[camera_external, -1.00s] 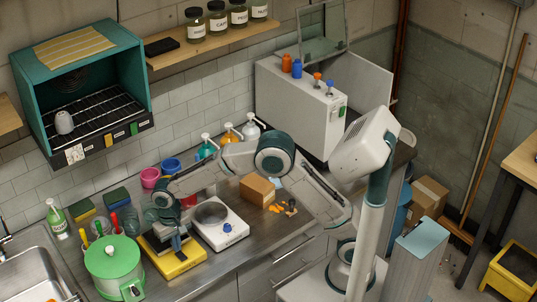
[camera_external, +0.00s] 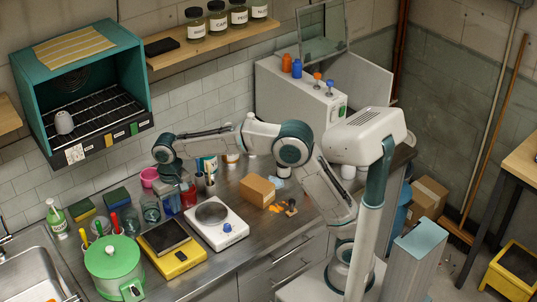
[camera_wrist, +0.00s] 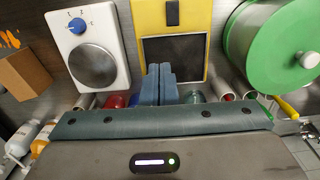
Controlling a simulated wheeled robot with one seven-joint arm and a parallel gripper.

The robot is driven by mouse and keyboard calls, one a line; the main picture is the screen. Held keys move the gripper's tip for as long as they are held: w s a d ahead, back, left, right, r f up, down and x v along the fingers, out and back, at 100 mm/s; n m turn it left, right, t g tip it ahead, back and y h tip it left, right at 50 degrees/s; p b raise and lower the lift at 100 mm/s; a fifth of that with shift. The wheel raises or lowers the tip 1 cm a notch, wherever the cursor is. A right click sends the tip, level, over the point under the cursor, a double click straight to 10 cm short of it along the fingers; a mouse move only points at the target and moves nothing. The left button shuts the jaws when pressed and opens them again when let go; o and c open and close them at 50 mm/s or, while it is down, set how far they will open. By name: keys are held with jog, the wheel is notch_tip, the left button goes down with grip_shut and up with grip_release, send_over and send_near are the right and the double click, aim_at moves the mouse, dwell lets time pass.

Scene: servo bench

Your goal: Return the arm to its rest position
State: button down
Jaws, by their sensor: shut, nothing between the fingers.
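My gripper (camera_external: 184,194) is at the end of my arm, above the back of the steel counter (camera_external: 262,232), near the tiled wall. It points down and is hard to make out among the jars behind it. In the wrist view its two blue-grey fingers (camera_wrist: 161,84) are together with nothing between them. My arm is raised and bent, reaching left from its column over the counter.
A cardboard box (camera_external: 257,189) lies to the right.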

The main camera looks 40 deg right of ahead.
jog(key=s+d+r+t, duration=0.1)
jog(key=s+d+r, duration=0.1)
jog(key=d, duration=0.6)
jog(key=s+d+r, duration=0.1)
jog(key=s+d, duration=0.1)
jog(key=d, duration=0.5)
jog(key=s+d+r+t, duration=0.1)
jog(key=s+d+r, duration=0.15)
jog(key=d, duration=0.55)
jog(key=s+d+f+t, duration=0.1)
jog(key=s+d+f, duration=0.2)
jog(key=s+d, duration=0.3)
jog(key=s+d+f, duration=0.2)
jog(key=s+d, duration=0.4)
jog(key=s, duration=0.1)
jog(key=shift+f+t, duration=0.4)
